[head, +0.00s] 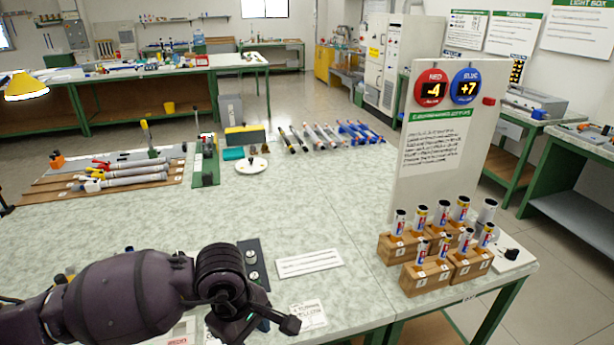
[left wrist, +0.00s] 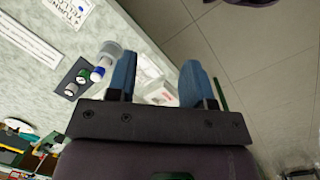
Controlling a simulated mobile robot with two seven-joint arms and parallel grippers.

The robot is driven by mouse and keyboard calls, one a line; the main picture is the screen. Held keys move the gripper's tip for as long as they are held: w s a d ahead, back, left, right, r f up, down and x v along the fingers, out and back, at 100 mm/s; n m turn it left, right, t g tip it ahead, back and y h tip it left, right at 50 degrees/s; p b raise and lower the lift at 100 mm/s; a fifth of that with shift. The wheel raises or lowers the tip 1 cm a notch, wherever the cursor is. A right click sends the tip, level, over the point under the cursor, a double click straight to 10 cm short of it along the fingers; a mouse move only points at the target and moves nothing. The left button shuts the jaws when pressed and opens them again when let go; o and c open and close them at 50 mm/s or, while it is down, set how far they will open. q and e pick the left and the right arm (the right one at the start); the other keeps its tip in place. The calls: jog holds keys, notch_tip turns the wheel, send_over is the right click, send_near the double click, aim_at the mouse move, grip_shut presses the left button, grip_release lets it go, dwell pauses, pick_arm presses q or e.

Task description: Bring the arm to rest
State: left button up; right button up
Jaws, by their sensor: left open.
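My left gripper (left wrist: 158,82) is open in the left wrist view, with two blue fingers spread apart and nothing between them. The table's edge and a pale tray-like item lie beyond the fingers. In the head view my dark left arm (head: 125,290) reaches in from the lower left over the near table; its fingers cannot be made out there. My right gripper is not in view.
Wooden blocks (head: 427,278) hold upright rods at the right, before a sign panel (head: 432,150) reading -4 and +7. A white card (head: 309,262) lies near my wrist. Rods lie on a brown board (head: 60,190) at left. The table's middle is clear.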

pick_arm(q)
jog(key=d+r+n+g+h, duration=0.2)
jog(key=d+r+n+h, duration=0.9)
jog(key=d+r+h, duration=0.25)
jog(key=w+a+r+n+t+h, duration=0.3)
jog(key=w+r+n+t+h, duration=0.4)
jog(key=n, duration=0.5)
jog(key=w+a+f+n+t+y, duration=0.2)
jog(key=a+f+n+t+y, duration=0.35)
jog(key=n, duration=0.55)
jog(key=w+a+f+n+t+y, duration=0.2)
jog(key=a+f+n+t+y, duration=0.35)
jog(key=n, duration=0.55)
jog(key=s+a+f+n+y, duration=0.3)
jog(key=a+f+n+y, duration=0.45)
jog(key=f+n, duration=0.2)
jog(key=s+a+f+n+g+y, duration=0.2)
jog(key=s+a+f, duration=0.2)
jog(key=s+f, duration=0.4)
jog(key=s+a+f+n+g+y, duration=0.2)
jog(key=s+a+f, duration=0.3)
jog(key=s+f, duration=0.3)
jog(key=s+n, duration=0.1)
jog(key=s, duration=0.1)
jog(key=shift+s+a+f, duration=0.3)
jog(key=shift+s+f, duration=0.05)
